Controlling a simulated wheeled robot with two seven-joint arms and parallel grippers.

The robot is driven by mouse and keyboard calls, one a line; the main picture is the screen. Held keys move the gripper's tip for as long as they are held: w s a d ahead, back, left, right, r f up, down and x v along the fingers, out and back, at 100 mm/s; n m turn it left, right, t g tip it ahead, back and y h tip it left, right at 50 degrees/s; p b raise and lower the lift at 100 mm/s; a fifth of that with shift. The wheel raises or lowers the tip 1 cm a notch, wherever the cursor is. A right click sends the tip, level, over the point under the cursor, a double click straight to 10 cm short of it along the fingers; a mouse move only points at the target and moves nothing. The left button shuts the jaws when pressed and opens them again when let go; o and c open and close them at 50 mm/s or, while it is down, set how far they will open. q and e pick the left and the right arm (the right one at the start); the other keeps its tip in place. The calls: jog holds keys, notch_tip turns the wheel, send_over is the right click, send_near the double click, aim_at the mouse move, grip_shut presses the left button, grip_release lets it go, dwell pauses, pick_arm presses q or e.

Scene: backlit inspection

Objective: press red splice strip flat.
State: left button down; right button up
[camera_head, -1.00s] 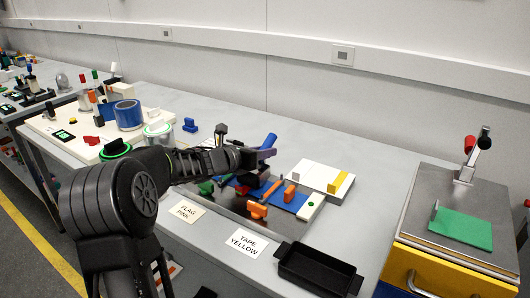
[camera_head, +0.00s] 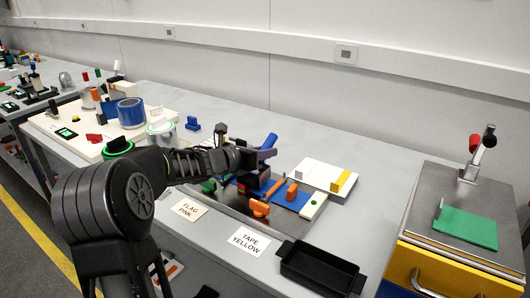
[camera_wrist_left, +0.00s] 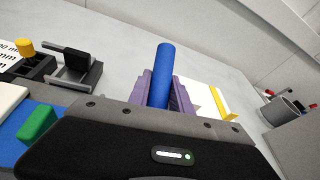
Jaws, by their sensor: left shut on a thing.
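My left gripper (camera_head: 266,153) is shut on a blue cylinder (camera_head: 270,140), held tilted above the work plate (camera_head: 228,209). In the left wrist view the blue cylinder (camera_wrist_left: 164,75) stands up between the purple fingers (camera_wrist_left: 181,92). I cannot pick out the red splice strip for sure; a small dark red patch (camera_head: 251,181) shows just below the gripper, partly hidden by it. Blue strips (camera_head: 284,199) and orange clamps (camera_head: 259,208) lie on the plate. My right gripper is not in view.
A white block with a yellow bar (camera_head: 344,181) stands right of the gripper. A black tray (camera_head: 320,267) and labels (camera_head: 248,241) lie at the front edge. A steel-topped station with a green pad (camera_head: 467,228) is at right.

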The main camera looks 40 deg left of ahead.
pick_arm(q)
jog(key=shift+s, duration=0.15)
jog(key=shift+s+b, duration=0.35)
jog(key=shift+s, duration=0.1)
dwell(0.4)
jog(key=shift+w+r+p, duration=0.35)
jog(key=shift+r+p, duration=0.75)
jog(key=shift+r, duration=0.25)
jog(key=shift+w+r+p, duration=0.35)
jog(key=shift+r+p, duration=0.75)
jog(key=shift+r, duration=0.25)
jog(key=shift+w+r+p, duration=0.35)
jog(key=shift+r+p, duration=0.75)
jog(key=shift+r, duration=0.25)
